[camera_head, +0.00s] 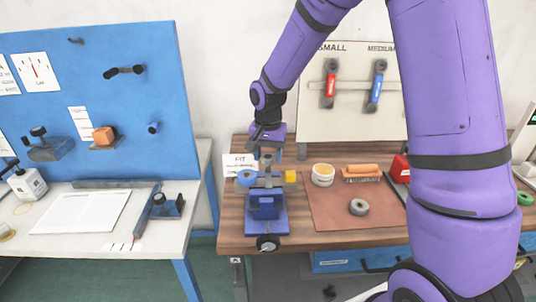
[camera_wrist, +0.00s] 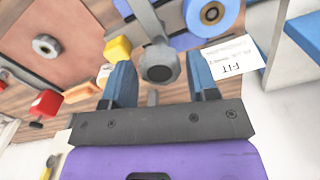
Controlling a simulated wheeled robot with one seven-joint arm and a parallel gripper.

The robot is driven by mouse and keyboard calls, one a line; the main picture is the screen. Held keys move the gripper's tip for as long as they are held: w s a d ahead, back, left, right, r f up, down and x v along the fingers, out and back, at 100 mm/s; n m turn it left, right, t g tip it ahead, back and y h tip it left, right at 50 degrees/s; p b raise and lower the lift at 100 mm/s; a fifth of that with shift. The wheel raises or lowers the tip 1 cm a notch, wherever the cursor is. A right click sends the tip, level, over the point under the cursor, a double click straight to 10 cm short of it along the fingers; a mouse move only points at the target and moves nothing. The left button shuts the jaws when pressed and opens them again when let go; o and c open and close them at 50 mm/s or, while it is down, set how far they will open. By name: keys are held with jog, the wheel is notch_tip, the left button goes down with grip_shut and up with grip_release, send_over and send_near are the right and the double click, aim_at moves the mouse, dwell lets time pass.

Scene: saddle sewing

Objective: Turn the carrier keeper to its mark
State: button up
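I cannot tell which piece is the carrier keeper, and no mark is readable. My gripper (camera_head: 268,156) points down just above the fixture's top. In the wrist view my gripper (camera_wrist: 160,66) is open, with a gap to the knob on both sides.
A FIT card (camera_head: 239,165) stands left of the fixture. A tool board (camera_head: 350,120) stands behind. A white table (camera_head: 100,240) is at left.

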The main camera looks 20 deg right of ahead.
grip_shut()
jog(key=shift+m, duration=0.4)
jog(key=m, duration=0.3)
jog(key=shift+m, duration=0.3)
jog(key=m, duration=0.4)
jog(key=shift+m, duration=0.3)
jog(key=m, duration=0.4)
jog(key=shift+m, duration=2.5)
